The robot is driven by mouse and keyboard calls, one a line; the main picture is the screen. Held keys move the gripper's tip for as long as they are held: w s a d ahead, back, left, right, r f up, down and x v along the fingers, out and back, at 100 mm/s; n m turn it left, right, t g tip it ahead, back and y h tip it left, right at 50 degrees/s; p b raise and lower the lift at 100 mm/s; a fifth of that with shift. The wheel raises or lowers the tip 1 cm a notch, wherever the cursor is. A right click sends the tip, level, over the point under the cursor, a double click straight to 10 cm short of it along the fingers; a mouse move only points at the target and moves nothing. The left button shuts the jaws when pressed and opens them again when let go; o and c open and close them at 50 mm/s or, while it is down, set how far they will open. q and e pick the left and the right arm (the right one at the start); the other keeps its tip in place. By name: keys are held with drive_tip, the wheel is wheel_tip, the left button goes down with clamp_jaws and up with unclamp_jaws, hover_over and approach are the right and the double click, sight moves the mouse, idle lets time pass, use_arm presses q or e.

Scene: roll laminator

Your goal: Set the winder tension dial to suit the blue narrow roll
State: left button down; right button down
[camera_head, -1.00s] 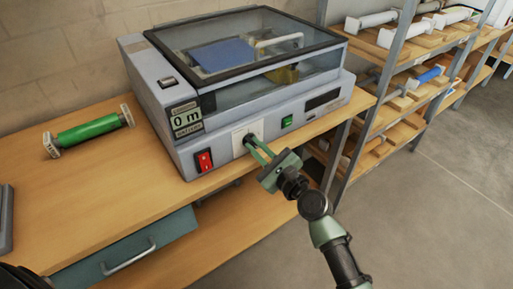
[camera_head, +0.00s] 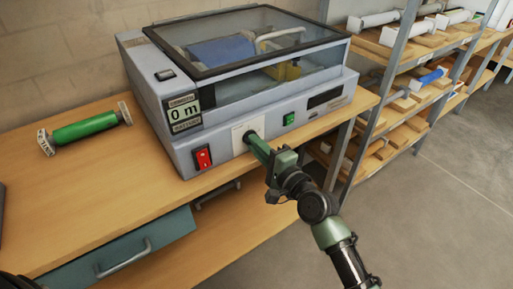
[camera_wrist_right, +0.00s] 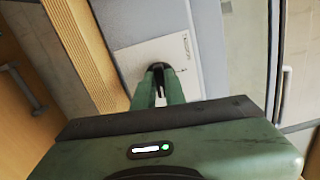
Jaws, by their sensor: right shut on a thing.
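The laminator (camera_head: 225,140) stands on the wooden bench, its clear lid closed. A blue roll (camera_head: 222,50) shows inside it through the lid. The dial (camera_head: 248,134) is a dark knob on a white plate on the front face. My right gripper (camera_head: 254,142) is shut on it. In the right wrist view the fingers (camera_wrist_right: 158,80) close around the dark dial (camera_wrist_right: 160,68) in front of the white plate (camera_wrist_right: 130,66). The fingers hide most of the dial, and I cannot read its setting. My left gripper is not in view.
A red switch (camera_head: 203,158) and a green button (camera_head: 289,119) flank the dial. A green roll (camera_head: 86,129) lies on the bench at left. A shelf rack (camera_head: 400,75) with several rolls stands at right. A drawer handle (camera_head: 122,258) sticks out below.

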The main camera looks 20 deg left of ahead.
drive_tip(key=n, duration=0.6)
drive_tip(key=n+b, duration=0.1)
drive_tip(key=n, duration=0.5)
drive_tip(key=n+b, duration=0.1)
drive_tip(key=n, duration=0.5)
drive_tip(key=shift+w+d+f+n, duration=0.15)
drive_tip(key=shift+f+n, duration=0.15)
drive_tip(key=shift+n, duration=0.4)
drive_tip(key=c, duration=1.5)
unclamp_jaws()
drive_tip(key=shift+o, duration=0.2)
drive_tip(key=v, duration=0.7)
drive_tip(key=shift+s+d+b, duration=0.25)
drive_tip(key=shift+d+b, duration=0.1)
